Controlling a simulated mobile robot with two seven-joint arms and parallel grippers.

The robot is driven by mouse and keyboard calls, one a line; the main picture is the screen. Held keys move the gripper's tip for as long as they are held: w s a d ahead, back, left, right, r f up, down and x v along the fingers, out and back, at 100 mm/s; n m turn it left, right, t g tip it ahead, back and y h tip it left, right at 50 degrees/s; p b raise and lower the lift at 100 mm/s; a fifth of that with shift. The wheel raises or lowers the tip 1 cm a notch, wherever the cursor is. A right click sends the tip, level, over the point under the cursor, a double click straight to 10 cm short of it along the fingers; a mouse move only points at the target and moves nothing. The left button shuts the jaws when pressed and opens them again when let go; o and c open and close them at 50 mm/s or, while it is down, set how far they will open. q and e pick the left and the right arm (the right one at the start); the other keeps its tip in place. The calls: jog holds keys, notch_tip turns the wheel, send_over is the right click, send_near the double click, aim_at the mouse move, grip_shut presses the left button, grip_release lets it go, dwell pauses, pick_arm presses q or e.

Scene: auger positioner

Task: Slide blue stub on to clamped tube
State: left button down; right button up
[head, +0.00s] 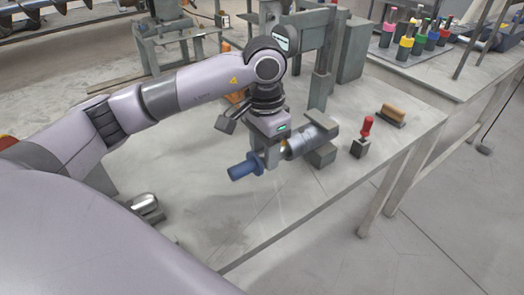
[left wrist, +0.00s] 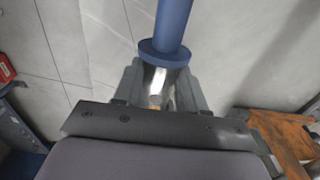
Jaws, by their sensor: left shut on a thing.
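The blue stub (head: 246,167) is a cylinder with a wider collar. In the head view it points to the lower left, above the workbench. My left gripper (head: 271,158) is shut on the stub behind its collar. The stub also shows in the left wrist view (left wrist: 173,25), its collar against the fingers (left wrist: 158,88) and a shiny metal part between them. The clamped tube (head: 306,141) is a grey cylinder held in a dark clamp block (head: 322,155), just right of my gripper. Whether stub and tube touch is hidden by the gripper. My right gripper is out of view.
A red-handled tool (head: 365,134) and a wooden-backed brush (head: 391,115) stand on the workbench (head: 300,195) right of the clamp. A machine column (head: 322,75) rises behind my gripper. Several coloured-handled items (head: 407,42) sit on the back bench. The bench's front is mostly clear.

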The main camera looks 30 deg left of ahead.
pick_arm(q)
jog(key=shift+w+d+r, duration=0.1)
jog(key=shift+w+d, duration=0.25)
jog(key=shift+w, duration=0.45)
jog(key=shift+w+d+b, duration=0.2)
jog(key=shift+w, duration=0.3)
jog(key=shift+w+d+b, duration=0.15)
jog(key=shift+w+d, duration=0.05)
jog(key=shift+w, duration=0.3)
jog(key=c, duration=0.5)
grip_release()
jog(key=shift+c, duration=0.2)
jog(key=shift+s+d, duration=0.1)
